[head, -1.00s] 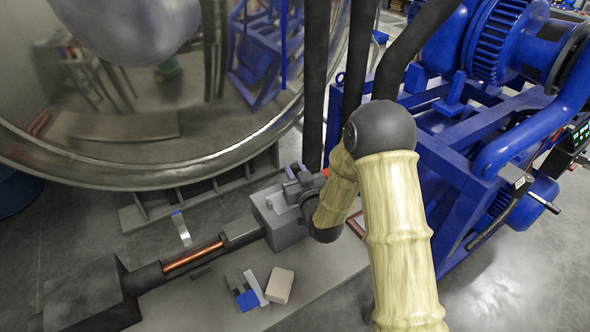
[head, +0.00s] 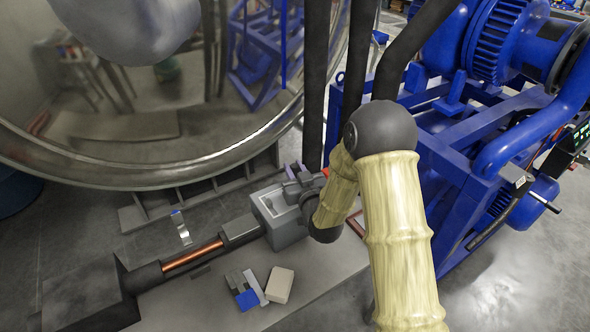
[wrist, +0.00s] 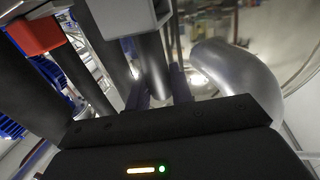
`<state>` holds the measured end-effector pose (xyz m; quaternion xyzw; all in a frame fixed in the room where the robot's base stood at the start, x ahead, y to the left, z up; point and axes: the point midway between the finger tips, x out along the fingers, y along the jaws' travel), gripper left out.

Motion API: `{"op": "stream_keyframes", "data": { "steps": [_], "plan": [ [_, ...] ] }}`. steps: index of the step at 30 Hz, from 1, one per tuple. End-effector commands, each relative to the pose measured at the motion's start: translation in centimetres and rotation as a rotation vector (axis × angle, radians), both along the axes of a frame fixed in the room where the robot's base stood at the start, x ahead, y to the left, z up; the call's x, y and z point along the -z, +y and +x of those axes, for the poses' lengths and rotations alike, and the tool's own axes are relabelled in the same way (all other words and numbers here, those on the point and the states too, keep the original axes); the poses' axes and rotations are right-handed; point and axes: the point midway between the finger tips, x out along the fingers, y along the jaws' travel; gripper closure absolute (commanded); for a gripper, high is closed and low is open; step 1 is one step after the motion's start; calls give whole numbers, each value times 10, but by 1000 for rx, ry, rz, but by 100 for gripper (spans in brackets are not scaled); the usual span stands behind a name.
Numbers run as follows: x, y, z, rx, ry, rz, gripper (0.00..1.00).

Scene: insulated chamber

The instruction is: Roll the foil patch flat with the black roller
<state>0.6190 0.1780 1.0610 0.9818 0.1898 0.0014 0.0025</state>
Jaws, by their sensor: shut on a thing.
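My gripper (head: 291,171) is above the far edge of a grey box (head: 282,232), its purple-grey fingers pointing away from me. In the wrist view its two dark blue fingers (wrist: 160,92) are close together, shut on what seems to be the black roller; my arm and gripper body hide most of it. A thin silver strip with a blue end (head: 181,229) lies on the floor plate left of the box. I cannot tell whether this is the foil patch, and no other patch is clear.
A copper pipe section (head: 192,256) runs left of the box. A blue-and-grey tool (head: 243,291), a pale strip and a beige block (head: 279,285) lie in front. The large metal vessel (head: 150,182) and blue machinery (head: 440,155) bound the space. A silver elbow (wrist: 240,80) is near my gripper.

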Motion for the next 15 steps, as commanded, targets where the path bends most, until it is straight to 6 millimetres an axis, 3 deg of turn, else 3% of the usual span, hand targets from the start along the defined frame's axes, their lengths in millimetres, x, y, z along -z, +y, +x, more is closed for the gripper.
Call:
{"op": "stream_keyframes", "data": {
  "steps": [15],
  "plan": [
    [-27,0,0,0,1,0,100]
  ]
}}
